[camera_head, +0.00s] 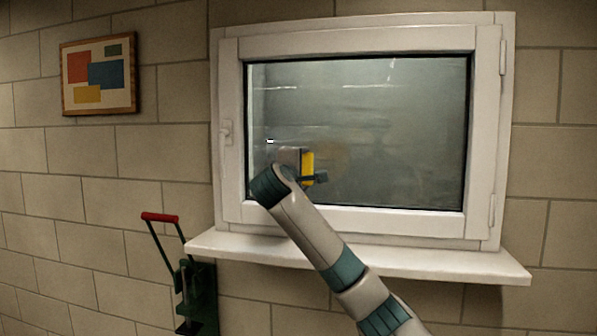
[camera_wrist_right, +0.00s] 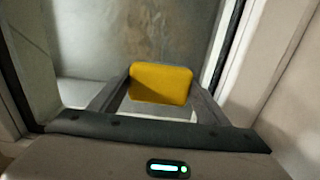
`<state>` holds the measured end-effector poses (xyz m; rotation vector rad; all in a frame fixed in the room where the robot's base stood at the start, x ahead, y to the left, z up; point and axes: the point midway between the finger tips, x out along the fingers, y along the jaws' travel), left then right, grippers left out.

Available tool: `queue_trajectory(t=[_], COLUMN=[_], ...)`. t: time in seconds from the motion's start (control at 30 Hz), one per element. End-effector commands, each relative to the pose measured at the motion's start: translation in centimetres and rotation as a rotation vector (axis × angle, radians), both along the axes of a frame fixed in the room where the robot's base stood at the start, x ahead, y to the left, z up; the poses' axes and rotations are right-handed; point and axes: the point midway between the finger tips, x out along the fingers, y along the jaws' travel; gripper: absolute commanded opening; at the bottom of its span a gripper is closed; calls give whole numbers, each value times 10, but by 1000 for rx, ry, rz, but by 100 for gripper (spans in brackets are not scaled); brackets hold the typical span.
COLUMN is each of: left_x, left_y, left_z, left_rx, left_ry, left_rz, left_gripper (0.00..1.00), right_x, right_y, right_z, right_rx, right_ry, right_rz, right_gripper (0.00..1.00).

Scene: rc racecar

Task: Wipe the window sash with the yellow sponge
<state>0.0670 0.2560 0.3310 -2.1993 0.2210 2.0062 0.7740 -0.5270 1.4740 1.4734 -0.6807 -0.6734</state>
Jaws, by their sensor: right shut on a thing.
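The window sash (camera_head: 485,130) is a white frame around a grey, smeared glass pane (camera_head: 400,130), closed, with a handle (camera_head: 226,132) on its left side. The yellow sponge (camera_head: 307,165) is in front of the lower left part of the pane. My right gripper (camera_head: 312,179) is shut on the sponge, which also shows between the fingers in the right wrist view (camera_wrist_right: 161,83). I cannot tell whether the sponge touches the glass. My right arm hides part of the lower sash. My left gripper is not in view.
A white sill (camera_head: 440,262) juts out below the window. A green device with a red-handled lever (camera_head: 160,217) stands below left of it. A framed picture (camera_head: 98,75) hangs on the block wall at the upper left.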

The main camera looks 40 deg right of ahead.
Motion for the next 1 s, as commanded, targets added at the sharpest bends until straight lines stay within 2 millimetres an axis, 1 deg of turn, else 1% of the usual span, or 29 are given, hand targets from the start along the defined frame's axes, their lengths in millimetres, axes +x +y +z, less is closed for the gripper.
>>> queue_trajectory(t=[0.3,0.77,1.0], left_x=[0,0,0], left_y=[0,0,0], left_z=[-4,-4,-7], left_rx=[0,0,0], left_ry=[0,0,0], left_rz=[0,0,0], left_gripper=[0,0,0], right_x=[-15,-17,-28], right_y=[-16,-18,-26], right_z=[0,0,-1], right_rx=[0,-1,-1], right_ry=[0,1,1], right_rz=[-1,-2,-4], right_gripper=[52,52,52])
